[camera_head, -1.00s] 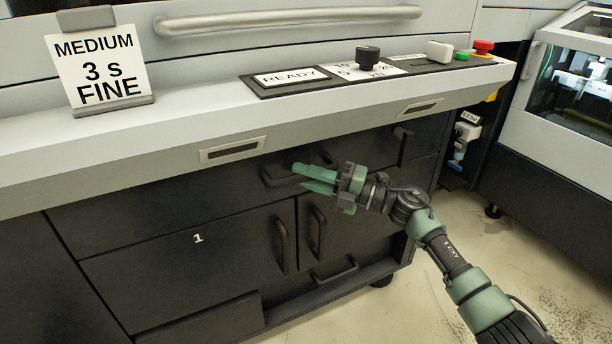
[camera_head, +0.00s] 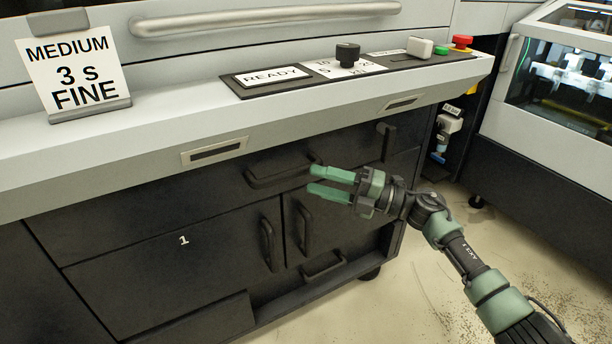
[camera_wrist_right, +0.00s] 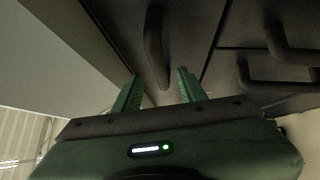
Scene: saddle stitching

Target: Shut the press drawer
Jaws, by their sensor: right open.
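The press drawer (camera_head: 215,190) is a dark front under the press's pale ledge. Its dark bar handle (camera_head: 280,176) shows at its right part. The drawer front looks about flush with the dark panels around it; I see no clear gap. My left gripper is not in view.
Below are dark doors with upright handles (camera_head: 267,243) and a low handle (camera_head: 322,265). The ledge (camera_head: 110,150) overhangs the drawer and carries a control panel (camera_head: 300,80). A second machine (camera_head: 560,100) stands at right. Pale floor (camera_head: 400,300) is open around my arm.

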